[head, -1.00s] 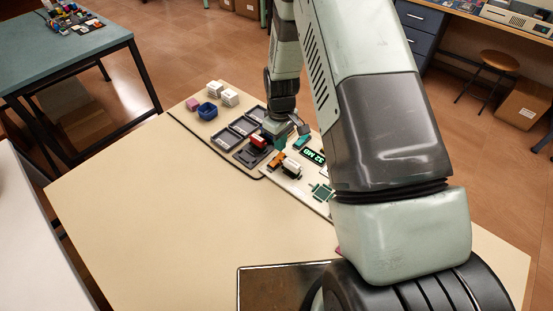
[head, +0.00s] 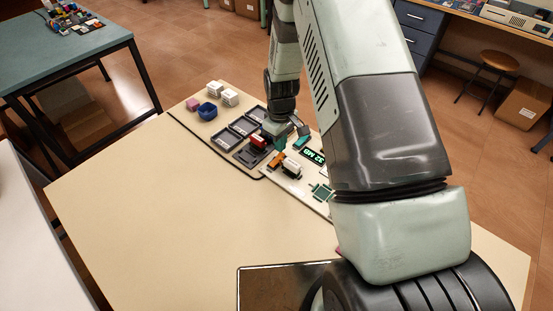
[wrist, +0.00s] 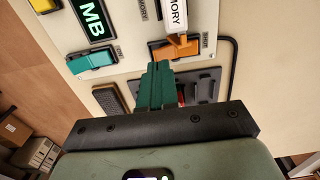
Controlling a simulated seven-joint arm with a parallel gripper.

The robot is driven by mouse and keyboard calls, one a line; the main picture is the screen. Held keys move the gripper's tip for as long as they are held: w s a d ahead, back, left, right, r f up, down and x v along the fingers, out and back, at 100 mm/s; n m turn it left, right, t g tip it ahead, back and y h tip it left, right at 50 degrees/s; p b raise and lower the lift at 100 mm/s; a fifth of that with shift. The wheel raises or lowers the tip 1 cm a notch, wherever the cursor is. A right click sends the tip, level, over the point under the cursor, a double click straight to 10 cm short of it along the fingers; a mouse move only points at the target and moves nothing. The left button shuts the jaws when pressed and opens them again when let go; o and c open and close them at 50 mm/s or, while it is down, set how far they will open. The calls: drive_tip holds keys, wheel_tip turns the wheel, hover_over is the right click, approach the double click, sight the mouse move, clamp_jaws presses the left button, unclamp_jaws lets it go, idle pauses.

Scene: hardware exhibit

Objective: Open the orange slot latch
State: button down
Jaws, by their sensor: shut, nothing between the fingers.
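The orange slot latch (wrist: 176,48) is mounted on a pale board, beside a white block marked MEMORY (wrist: 173,14). In the head view the orange latch (head: 276,159) is small, left of the same white block. My gripper (wrist: 158,68) has its green fingers together with nothing between them. The fingertips appear just below the latch in the wrist view, and in the head view my gripper (head: 280,145) is just behind it. I cannot tell whether they touch. The latch's orange lever stands out from its base.
A teal latch (wrist: 93,61) sits beside a lit display (wrist: 93,20) on the board. A red block (head: 258,142) stands in a dark holder near the fingers.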

drive_tip(key=shift+f, duration=1)
drive_tip(key=shift+r, duration=3.55)
drive_tip(key=shift+r, duration=0.3)
drive_tip(key=s+d+r+m+t, duration=0.15)
drive_tip(key=s+r, duration=0.35)
drive_tip(key=r, duration=0.8)
drive_tip(key=s+d+r+m+t, duration=0.1)
drive_tip(key=s+d+r+m, duration=0.2)
drive_tip(key=r, duration=0.9)
drive_tip(key=s+r+m+t, duration=0.1)
drive_tip(key=s+r, duration=0.2)
drive_tip(key=s, duration=0.3)
drive_tip(key=s+r+m+t, duration=0.1)
drive_tip(key=s+r, duration=0.2)
drive_tip(key=s, duration=0.4)
drive_tip(key=s+d+r+m+t, duration=0.1)
drive_tip(key=s+r+m, duration=0.1)
drive_tip(key=s, duration=0.5)
drive_tip(key=shift+s+r, duration=0.25)
drive_tip(key=shift+r, duration=0.2)
